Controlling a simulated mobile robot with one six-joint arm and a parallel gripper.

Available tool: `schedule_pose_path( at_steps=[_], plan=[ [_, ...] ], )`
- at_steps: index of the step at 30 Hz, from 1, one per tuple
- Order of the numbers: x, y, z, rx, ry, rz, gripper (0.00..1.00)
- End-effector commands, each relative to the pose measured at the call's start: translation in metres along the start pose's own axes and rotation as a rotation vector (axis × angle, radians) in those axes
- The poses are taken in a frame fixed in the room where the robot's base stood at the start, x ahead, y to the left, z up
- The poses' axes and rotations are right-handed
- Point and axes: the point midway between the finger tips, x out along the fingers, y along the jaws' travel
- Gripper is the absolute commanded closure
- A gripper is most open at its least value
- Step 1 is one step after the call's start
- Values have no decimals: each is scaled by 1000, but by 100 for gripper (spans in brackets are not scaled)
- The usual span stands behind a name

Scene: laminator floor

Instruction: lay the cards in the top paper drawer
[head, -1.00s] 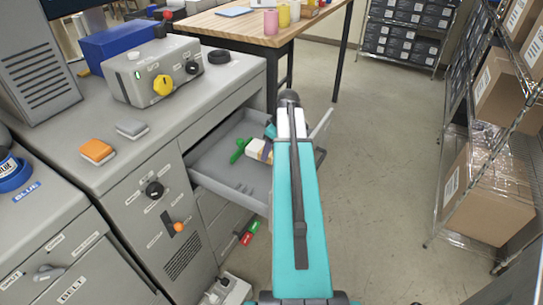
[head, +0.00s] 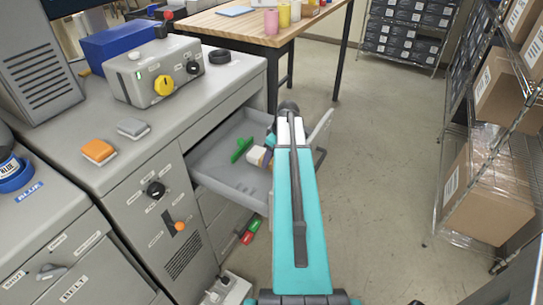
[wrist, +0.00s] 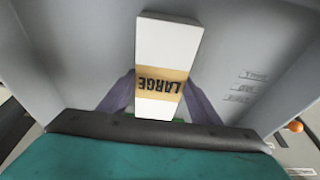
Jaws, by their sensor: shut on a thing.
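In the head view the cards (head: 257,156) show partly beside my arm, over the open paper drawer (head: 225,172). The grey drawer floor (wrist: 75,50) lies beneath them in the wrist view. I cannot tell whether the cards touch it. My gripper (head: 264,156) is mostly hidden by my arm in the head view.
A green piece (head: 241,150) is in the drawer beside the cards. The grey cabinet (head: 165,150) carries a control box with a yellow knob (head: 163,85). The drawer front (head: 320,140) stands right of my arm. The floor (head: 390,190) right of it is clear up to the shelves.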

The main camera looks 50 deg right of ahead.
Motion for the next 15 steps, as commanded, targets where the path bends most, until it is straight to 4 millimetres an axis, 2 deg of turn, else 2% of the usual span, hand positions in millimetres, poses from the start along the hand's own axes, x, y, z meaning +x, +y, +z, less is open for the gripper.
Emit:
schedule_pose_path(
  at_steps=[1,4,15],
  plan=[
    [1,0,0,0,0,0,41],
    [1,0,0,0,0,0,24],
    [-1,0,0,1,0,0,24]
  ],
)
